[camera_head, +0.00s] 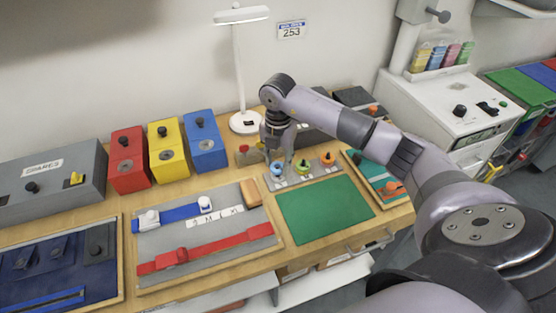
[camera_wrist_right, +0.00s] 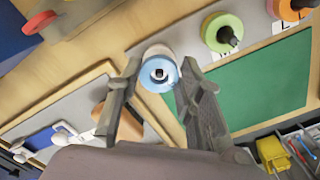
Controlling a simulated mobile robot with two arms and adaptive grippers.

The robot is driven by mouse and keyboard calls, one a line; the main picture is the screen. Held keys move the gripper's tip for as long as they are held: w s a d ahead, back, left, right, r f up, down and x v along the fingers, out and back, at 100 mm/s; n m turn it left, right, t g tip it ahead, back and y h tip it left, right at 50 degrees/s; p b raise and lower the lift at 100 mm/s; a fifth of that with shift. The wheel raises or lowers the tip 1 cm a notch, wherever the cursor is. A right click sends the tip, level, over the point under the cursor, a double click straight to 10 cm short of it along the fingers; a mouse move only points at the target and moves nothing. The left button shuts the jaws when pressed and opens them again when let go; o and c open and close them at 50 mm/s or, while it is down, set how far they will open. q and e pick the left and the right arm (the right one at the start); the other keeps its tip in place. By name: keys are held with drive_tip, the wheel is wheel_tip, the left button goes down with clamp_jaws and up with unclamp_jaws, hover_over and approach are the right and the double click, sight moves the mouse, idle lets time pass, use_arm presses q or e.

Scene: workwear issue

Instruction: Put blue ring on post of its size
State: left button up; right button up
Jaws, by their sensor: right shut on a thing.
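The blue ring (camera_head: 277,170) is at the left end of a pale post board (camera_head: 290,181) with labels. In the wrist view the blue ring (camera_wrist_right: 158,72) sits between my right fingertips, with a small dark centre. My right gripper (camera_head: 277,160) comes down from above and is shut on the blue ring; the right gripper also shows in the wrist view (camera_wrist_right: 160,84). I cannot tell whether the ring is around a post or just above one. A green ring (camera_head: 303,164) and an orange ring (camera_head: 328,158) are on the board to the right. My left gripper is not in view.
A green mat (camera_head: 324,210) in front of the board is clear. A grey board with blue and red straps (camera_head: 210,238) lies to the left. Red, yellow and blue boxes (camera_head: 206,140) and a white lamp (camera_head: 241,70) stand behind. A dark panel (camera_head: 60,268) is far left.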

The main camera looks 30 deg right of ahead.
drive_tip(key=o, duration=0.8)
drive_tip(key=shift+c, duration=0.2)
drive_tip(key=shift+o, duration=0.5)
drive_tip(key=o, duration=0.3)
drive_tip(key=shift+r, duration=0.1)
drive_tip(key=shift+r+p, duration=2.55)
drive_tip(key=shift+r, duration=0.9)
drive_tip(key=shift+s+f, duration=0.1)
drive_tip(key=shift+f, duration=0.05)
